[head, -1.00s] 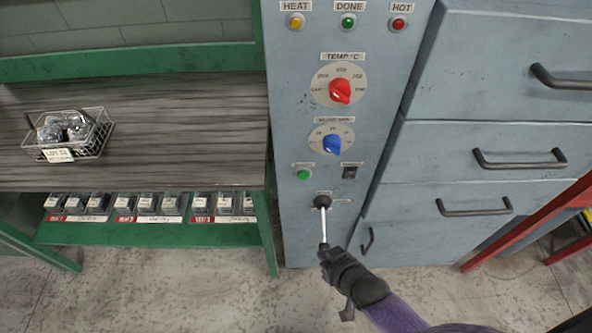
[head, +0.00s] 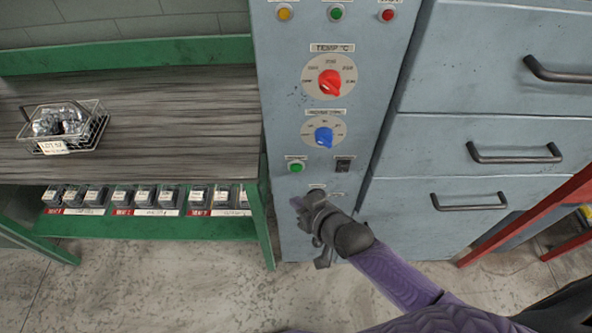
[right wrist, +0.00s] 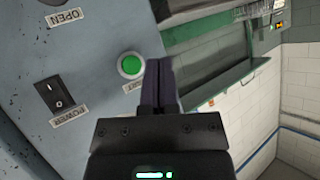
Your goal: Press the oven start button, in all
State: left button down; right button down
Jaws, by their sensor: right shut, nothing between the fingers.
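The oven's grey control panel is in the middle of the head view. A round green button (head: 295,166) sits at its lower left under a small label, left of a black power switch (head: 343,164). The green button also shows in the right wrist view (right wrist: 131,65), its label partly hidden by my fingers. My right gripper (head: 299,201) is shut and empty, just below the green button in the head view. In the right wrist view its closed fingers (right wrist: 159,68) lie just right of the button; contact cannot be told. My left gripper is not in view.
Above are a red temperature dial (head: 329,82), a blue dial (head: 323,136) and indicator lamps. Drawers with dark handles (head: 513,153) stand to the right. A bench (head: 180,110) on the left holds a wire basket (head: 66,128); small bins (head: 120,196) sit below.

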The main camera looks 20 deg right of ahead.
aim_at(296, 168)
jog(key=shift+w+d+b, duration=0.25)
jog(key=shift+w+b, duration=0.25)
jog(key=shift+w, duration=0.45)
jog(key=shift+w+d+b, duration=0.3)
jog(key=shift+w+b, duration=0.2)
jog(key=shift+w, duration=0.45)
jog(key=shift+w+d+b, duration=0.25)
jog(key=shift+w+b, duration=0.25)
jog(key=shift+w, duration=0.45)
jog(key=shift+w, duration=0.1)
jog(key=shift+w+d, duration=0.15)
jog(key=shift+w, duration=0.15)
